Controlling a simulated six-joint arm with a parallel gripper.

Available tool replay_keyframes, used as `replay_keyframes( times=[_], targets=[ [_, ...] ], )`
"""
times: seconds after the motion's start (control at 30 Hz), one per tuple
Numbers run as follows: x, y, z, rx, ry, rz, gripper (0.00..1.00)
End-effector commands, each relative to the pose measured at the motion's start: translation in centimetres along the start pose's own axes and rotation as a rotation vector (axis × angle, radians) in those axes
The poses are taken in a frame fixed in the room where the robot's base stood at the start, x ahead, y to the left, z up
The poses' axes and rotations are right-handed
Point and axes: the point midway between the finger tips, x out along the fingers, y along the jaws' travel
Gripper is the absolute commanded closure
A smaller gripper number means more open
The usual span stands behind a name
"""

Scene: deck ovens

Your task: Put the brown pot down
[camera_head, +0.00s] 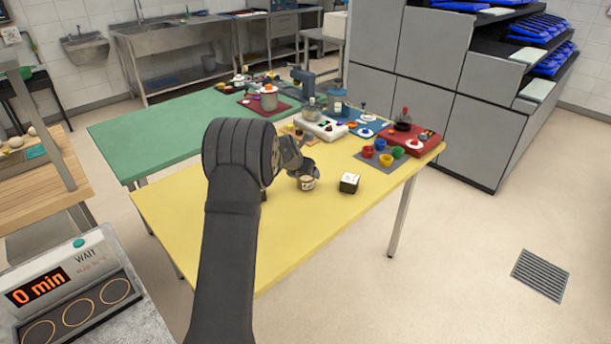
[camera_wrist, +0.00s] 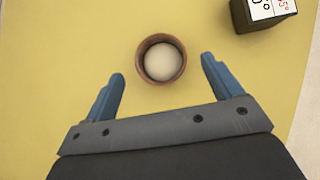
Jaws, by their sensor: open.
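The brown pot (camera_wrist: 139,64) stands upright on the yellow table (camera_wrist: 60,50), seen from above in the wrist view, with a pale round filling or ball inside it. In the head view the pot (camera_head: 307,184) stands just below the end of my arm, its upper part partly covered. My gripper (camera_wrist: 162,68) is open, with one blue finger on each side of the pot's near side. Gaps show between the fingers and the pot, so neither finger seems to touch it. In the head view my gripper (camera_head: 300,166) is small and dark.
A dark box with a white printed top (camera_head: 349,182) stands right of the pot. A grey mat with coloured cups (camera_head: 386,160), a red board (camera_head: 425,140) and a white tray (camera_head: 322,128) fill the table's far end. The near yellow surface is clear. A green table (camera_head: 150,135) adjoins behind.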

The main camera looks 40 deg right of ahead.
Motion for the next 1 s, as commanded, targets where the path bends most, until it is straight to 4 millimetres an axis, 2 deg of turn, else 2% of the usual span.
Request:
replay_keyframes(
  times=[0.03, 0.2, 0.4, 0.8, 1.0],
  targets=[
    [-1.0, 0.0, 0.1, 0.0, -0.001, 0.001, 0.16],
    [-3.4, 0.0, 0.0, -0.001, 0.0, 0.0, 0.16],
    [-4.8, 0.0, -0.1, -0.001, 0.001, 0.0, 0.16],
    [-5.0, 0.0, 0.0, -0.001, 0.001, 0.0, 0.16],
    [-3.9, 0.0, 0.0, 0.0, 0.001, 0.0, 0.16]
  ],
)
